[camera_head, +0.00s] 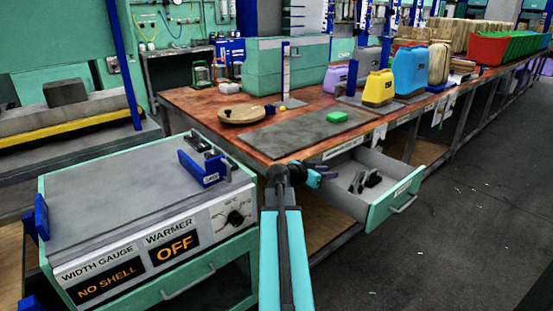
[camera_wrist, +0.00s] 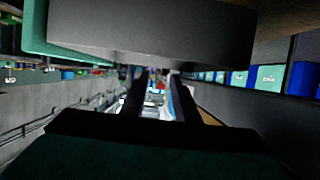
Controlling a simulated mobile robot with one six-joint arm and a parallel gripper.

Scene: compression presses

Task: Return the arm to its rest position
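My arm rises from the bottom middle of the head view and bends at its top. My gripper (camera_head: 328,171) is small there, beside the open drawer (camera_head: 408,199) under the wooden bench; I cannot tell if it touches the drawer. In the wrist view two dark fingers of my gripper (camera_wrist: 160,98) stand apart with nothing seen between them. A large grey panel (camera_wrist: 165,38) with a teal edge fills the upper part of the wrist view, close to the camera.
The warmer (camera_head: 140,200) reads "OFF" and "NO SHELL" at the left. The wooden bench (camera_head: 185,98) carries a green block (camera_head: 337,118), a yellow jug (camera_head: 378,88) and a blue jug (camera_head: 409,70). Dark tools (camera_head: 365,181) lie in the drawer. The floor (camera_head: 465,220) at the right is clear.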

